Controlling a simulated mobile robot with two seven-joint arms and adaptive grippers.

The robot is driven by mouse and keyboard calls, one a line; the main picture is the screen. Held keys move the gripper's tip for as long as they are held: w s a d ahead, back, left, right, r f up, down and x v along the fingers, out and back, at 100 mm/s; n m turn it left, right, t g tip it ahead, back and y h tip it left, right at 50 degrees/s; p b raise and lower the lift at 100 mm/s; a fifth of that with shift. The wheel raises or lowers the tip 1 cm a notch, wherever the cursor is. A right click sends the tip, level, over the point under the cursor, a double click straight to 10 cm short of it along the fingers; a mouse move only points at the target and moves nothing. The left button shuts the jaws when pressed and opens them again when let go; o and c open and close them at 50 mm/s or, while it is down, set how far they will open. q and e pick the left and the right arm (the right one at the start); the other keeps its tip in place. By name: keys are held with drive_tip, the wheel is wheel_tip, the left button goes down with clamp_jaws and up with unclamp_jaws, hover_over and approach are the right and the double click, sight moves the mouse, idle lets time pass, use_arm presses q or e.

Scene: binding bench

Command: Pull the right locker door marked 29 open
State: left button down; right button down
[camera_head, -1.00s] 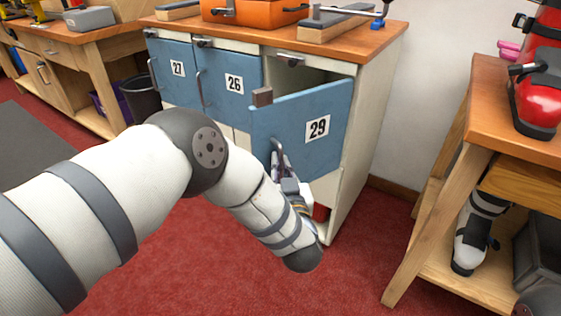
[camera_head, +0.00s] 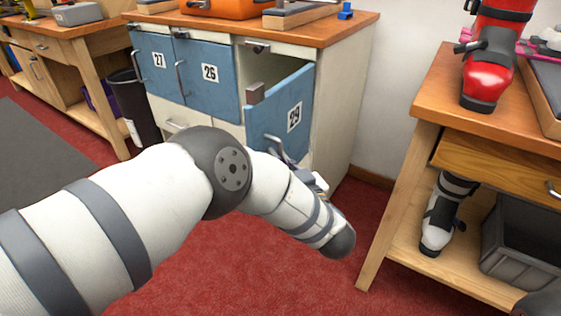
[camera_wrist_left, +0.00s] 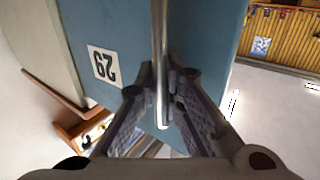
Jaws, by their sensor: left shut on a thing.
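The blue locker door marked 29 (camera_head: 294,117) stands ajar on the right of the cabinet, swung out toward me, with a dark gap behind its top edge. In the left wrist view the door (camera_wrist_left: 125,65) fills the middle, its number upside down. My left gripper (camera_wrist_left: 160,100) is shut on the door's upright metal handle (camera_wrist_left: 160,40). In the head view the left gripper (camera_head: 283,155) is at the door's lower part, partly hidden by my forearm. My right gripper is not in view.
Closed doors 27 (camera_head: 158,60) and 26 (camera_head: 209,72) are left of it. A wooden bench (camera_head: 500,115) with a red ski boot (camera_head: 488,60) on top stands at the right. Red carpet (camera_head: 240,265) is free in front.

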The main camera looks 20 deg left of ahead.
use_arm(q)
drive_tip(key=shift+f, duration=0.15)
drive_tip(key=c, duration=1.7)
unclamp_jaws()
drive_tip(key=shift+s, duration=0.1)
drive_tip(key=v, duration=1.2)
